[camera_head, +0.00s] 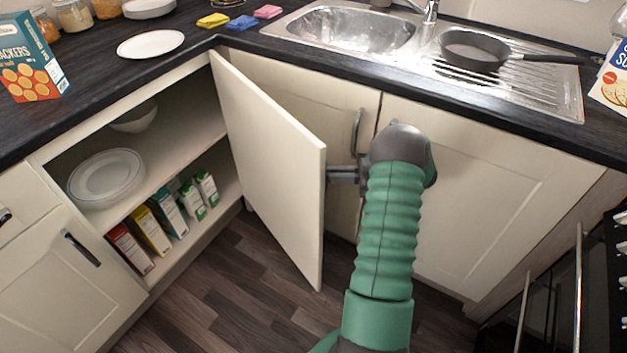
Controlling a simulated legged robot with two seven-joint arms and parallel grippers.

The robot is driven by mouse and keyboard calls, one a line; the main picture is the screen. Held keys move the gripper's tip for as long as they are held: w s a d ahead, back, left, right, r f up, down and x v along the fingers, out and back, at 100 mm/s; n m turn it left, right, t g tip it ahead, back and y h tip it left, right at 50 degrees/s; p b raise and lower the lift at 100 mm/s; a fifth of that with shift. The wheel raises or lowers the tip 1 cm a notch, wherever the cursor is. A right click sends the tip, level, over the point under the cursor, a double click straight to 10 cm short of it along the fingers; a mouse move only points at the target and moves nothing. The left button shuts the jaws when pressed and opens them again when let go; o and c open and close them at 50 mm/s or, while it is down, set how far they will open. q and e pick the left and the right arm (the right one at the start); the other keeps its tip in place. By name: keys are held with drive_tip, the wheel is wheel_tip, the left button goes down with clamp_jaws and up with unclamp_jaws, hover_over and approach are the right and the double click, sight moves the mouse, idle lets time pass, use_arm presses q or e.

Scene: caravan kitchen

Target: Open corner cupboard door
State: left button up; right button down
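The cream corner cupboard door (270,165) stands swung out from the left-hand cabinet, with its plain inner face showing and its free edge toward me. The cupboard's inside shows, with a shelf (190,138). One green arm comes up from the bottom, right of centre; I take it as my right arm. Its dark gripper (342,174) points left at the door's far side, close to the free edge. The door hides the fingertips and any handle there, so I cannot tell whether it grips anything. My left gripper is not in view.
Clear plates (105,178) and several cartons (170,212) are in the cupboard. Closed sink cupboard doors (490,190) stand behind the arm. The worktop holds a white plate (150,44), a cracker box (28,62) and a pan (475,50). Floor (220,290) left of the door is free.

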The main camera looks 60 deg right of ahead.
drive_tip(key=shift+w+d, duration=0.2)
drive_tip(key=c, duration=1.8)
unclamp_jaws()
drive_tip(key=shift+w+f, duration=0.1)
drive_tip(key=shift+o, duration=1.1)
drive_tip(key=shift+w+f, duration=0.2)
drive_tip(key=shift+s, duration=0.1)
drive_tip(key=shift+s+r, duration=0.1)
drive_tip(key=shift+r, duration=0.05)
